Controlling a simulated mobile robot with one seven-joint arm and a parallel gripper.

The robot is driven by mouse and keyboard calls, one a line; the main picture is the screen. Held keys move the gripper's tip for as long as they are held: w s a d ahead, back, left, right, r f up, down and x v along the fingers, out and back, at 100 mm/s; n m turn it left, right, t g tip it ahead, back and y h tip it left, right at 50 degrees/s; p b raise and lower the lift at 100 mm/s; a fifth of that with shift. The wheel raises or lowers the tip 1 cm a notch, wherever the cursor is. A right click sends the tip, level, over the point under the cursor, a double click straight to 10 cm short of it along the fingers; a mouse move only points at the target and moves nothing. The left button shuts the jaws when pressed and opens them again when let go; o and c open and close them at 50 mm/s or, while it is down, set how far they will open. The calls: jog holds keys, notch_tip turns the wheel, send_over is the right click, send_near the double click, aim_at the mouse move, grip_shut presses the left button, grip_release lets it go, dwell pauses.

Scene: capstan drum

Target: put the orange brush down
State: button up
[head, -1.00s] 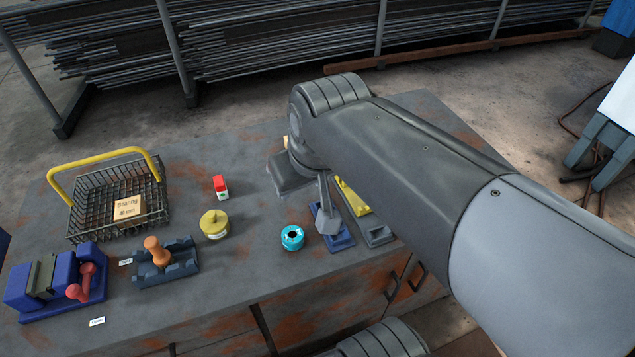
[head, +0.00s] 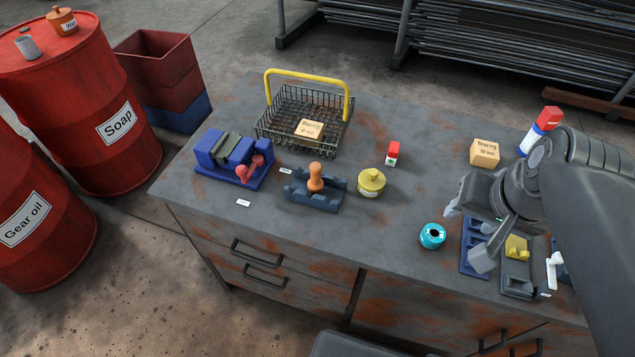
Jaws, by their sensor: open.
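An orange knobbed piece (head: 315,177), which looks like the orange brush's handle, stands upright in a dark blue-grey cradle (head: 328,203) on the workbench. Its lower part is hidden by the cradle walls. My gripper (head: 468,236) is at the right side of the bench, over or just beside a blue tray (head: 470,262), well apart from the orange piece. Its fingers are spread, and I see nothing orange between them. My wrist and arm hide part of the bench behind it.
Near the gripper are a teal ring (head: 432,236), a grey tray with a yellow block (head: 517,247) and a bearing box (head: 485,153). The front middle is clear.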

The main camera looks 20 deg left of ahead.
jog(key=w+a+f+m+g+y, duration=0.35)
jog(key=a+f+g, duration=0.2)
jog(key=a, duration=0.25)
jog(key=m+t+y, duration=0.2)
jog(key=m+y, duration=1.1)
send_near(316, 170)
jog(key=shift+m, duration=0.25)
jog(key=a, duration=0.1)
jog(key=w+a, duration=0.1)
jog(key=a, duration=0.1)
jog(key=a+f, duration=0.1)
jog(key=a, duration=0.1)
jog(key=shift+w, duration=0.4)
jog(key=a, duration=0.5)
jog(key=shift+s+a+f, duration=0.2)
jog(key=shift+a, duration=0.1)
grip_shut()
